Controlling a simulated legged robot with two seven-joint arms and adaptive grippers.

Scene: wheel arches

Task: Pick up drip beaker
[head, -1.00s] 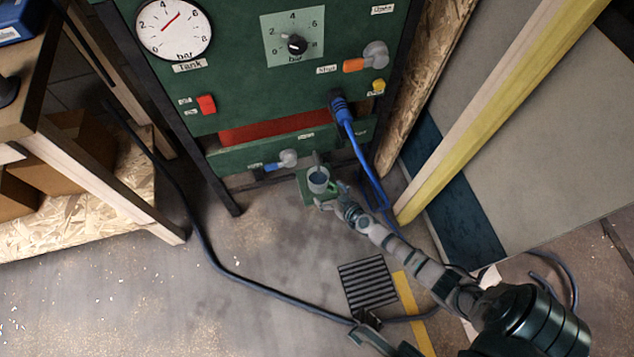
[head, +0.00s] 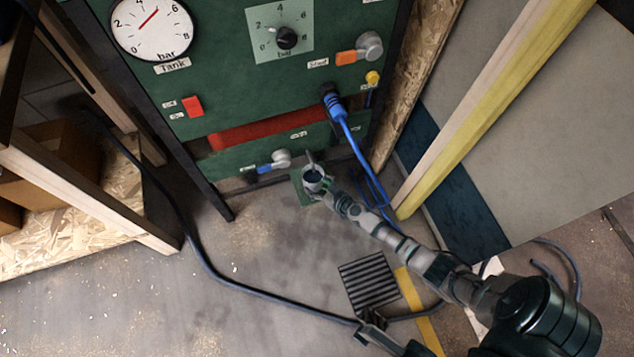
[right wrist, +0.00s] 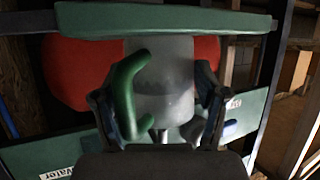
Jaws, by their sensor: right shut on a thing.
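The drip beaker (head: 313,181) is a small grey cup with a dark inside, low in front of the green panel, below the grey drain valve. In the right wrist view the beaker (right wrist: 165,85) is large between my fingers, with its curved green handle (right wrist: 124,92) at the left. My right gripper (head: 324,190) reaches it from the lower right and is shut on the beaker. A dark finger shows on each side of it in the right wrist view. A green plate (head: 299,190) lies under or just behind the beaker; contact is unclear.
The panel (head: 225,95) carries a gauge, knob and valves. A blue hose (head: 355,150) hangs close to the right arm. A black cable (head: 245,290) crosses the floor past a drain grate (head: 368,284). A wooden bench stands left; a yellow-edged post stands right.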

